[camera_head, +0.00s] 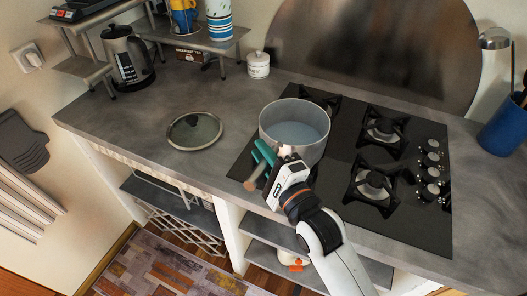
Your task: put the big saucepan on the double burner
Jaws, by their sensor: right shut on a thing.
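The big saucepan (295,125) is a grey metal pan with pale liquid in it. It is upright over the left part of the black gas hob (335,172). I cannot tell whether it rests on the hob or is held just above. My right gripper (262,165) is shut on the saucepan's handle (250,184), whose brownish end sticks out at the lower left. Burners show behind the pan (326,99), at the back right (384,129) and at the front right (374,183). Any burner under the pan is hidden. I cannot tell which is the double burner. My left gripper is not in view.
A glass lid (195,131) lies on the counter (110,125) left of the hob. A white jar (258,65), a French press (127,58) and a small shelf (200,40) stand at the back. Knobs (432,170) line the hob's right side. A blue utensil pot (503,128) stands at the right.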

